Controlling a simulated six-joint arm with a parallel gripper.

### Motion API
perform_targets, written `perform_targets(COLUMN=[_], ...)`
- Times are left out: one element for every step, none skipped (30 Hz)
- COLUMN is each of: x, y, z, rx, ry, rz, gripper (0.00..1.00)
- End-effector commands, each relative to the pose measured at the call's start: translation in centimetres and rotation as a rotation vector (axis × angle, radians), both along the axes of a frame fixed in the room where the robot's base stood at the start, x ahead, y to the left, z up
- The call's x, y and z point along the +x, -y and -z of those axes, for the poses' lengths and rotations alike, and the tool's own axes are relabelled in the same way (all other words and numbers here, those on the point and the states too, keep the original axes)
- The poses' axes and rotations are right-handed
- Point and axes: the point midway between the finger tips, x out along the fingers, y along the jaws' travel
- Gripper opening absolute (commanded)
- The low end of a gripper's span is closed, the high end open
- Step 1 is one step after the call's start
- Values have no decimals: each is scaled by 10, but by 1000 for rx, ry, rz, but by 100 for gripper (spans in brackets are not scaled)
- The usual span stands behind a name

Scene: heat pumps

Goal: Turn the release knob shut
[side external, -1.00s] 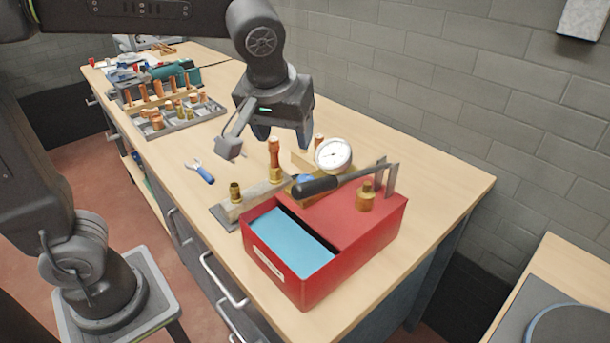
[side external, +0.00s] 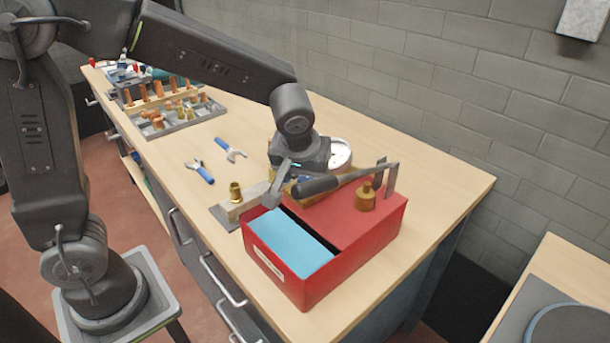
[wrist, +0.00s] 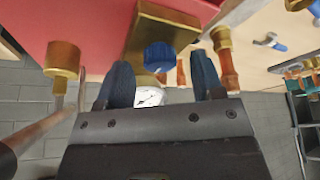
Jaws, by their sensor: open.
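The release knob is a blue knob (wrist: 159,56) on a brass block (wrist: 165,22) in the wrist view. My gripper (wrist: 160,64) is open, its two dark blue fingers apart on either side of the knob. The knob appears between the fingertips; I cannot tell whether either finger touches it. In the side view my gripper (side external: 298,172) is low behind the black lever handle (side external: 318,185). Its fingertips and most of the knob are hidden there. The round pressure gauge (side external: 340,154) is partly covered by my gripper.
A red box (side external: 365,230) with a blue-lined compartment and a brass fitting (side external: 366,196) stands in front. A short brass fitting (side external: 235,192) stands left of my gripper. Two blue-handled wrenches lie farther back (side external: 199,171). The bench's right part is clear.

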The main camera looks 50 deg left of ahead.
Motion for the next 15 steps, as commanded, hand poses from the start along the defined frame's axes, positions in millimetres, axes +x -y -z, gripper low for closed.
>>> perform_targets(x=[1,2,2,2,2,2,2,2,2,2,2,2,2,2,2], y=[-1,-1,-2,-2,-2,-2,-2,-2,-2,-2,-2,-2,-2,-2,-2], z=[4,5,6,7,7,8,8,8,8,8,8,8,7,7,7], rx=[0,-1,-1,-1,0,0,0,0,0,0,0,0,0,0,0], ry=[-1,-1,-1,-1,0,0,0,0,0,0,0,0,0,0,0], rz=[0,-1,-1,-1,-1,-1,-1,-1,-1,-1,-1,-1,-1,-1,-1], gripper=[61,61,61,61,61,61,61,61,61,61,61,60,57,54,51])
